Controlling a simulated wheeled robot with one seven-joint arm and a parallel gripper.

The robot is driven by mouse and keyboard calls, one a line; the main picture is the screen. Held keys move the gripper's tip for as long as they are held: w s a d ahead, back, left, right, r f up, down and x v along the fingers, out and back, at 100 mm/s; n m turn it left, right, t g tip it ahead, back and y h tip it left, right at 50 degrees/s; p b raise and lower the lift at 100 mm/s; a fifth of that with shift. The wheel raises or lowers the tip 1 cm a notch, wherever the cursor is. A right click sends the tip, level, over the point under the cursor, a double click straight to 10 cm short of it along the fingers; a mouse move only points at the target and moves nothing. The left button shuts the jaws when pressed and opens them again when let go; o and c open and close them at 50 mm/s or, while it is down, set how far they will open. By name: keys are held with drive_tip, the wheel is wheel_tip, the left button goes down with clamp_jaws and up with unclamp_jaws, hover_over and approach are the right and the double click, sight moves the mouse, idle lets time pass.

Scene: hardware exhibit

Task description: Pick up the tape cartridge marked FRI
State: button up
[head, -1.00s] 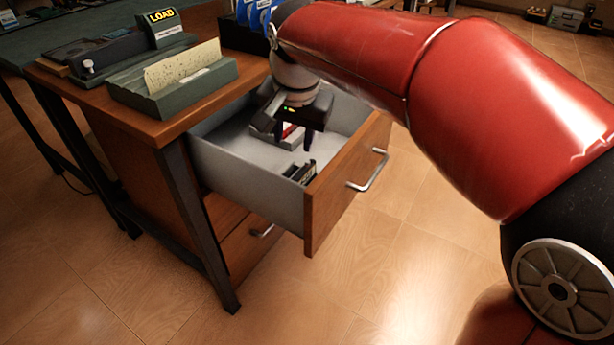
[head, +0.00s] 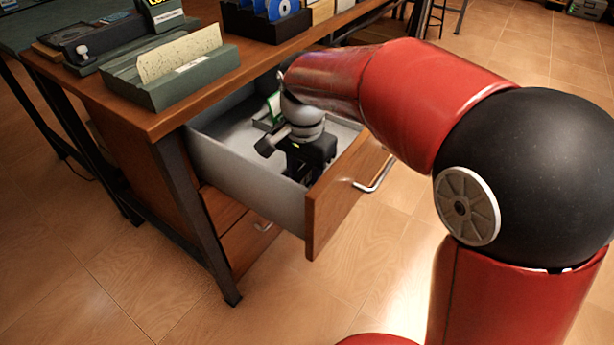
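My gripper (head: 308,172) is down inside the open drawer (head: 245,178), near its front panel. The gripper's dark body covers the spot where a small dark cartridge lay a second ago, so that cartridge is hidden now. I cannot tell whether the fingers are apart or closed on it. A green-and-white item (head: 274,107) shows at the back of the drawer, beside my wrist. No FRI marking can be read in this view.
The drawer's wooden front (head: 340,200) with its metal handle (head: 376,173) stands pulled out. Above it, the desk top (head: 120,112) holds a grey-green card tray (head: 178,80) and a dark rack of blue discs (head: 270,25). The drawer's left part looks bare.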

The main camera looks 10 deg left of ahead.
clamp_jaws()
drive_tip(key=shift+r, duration=0.15)
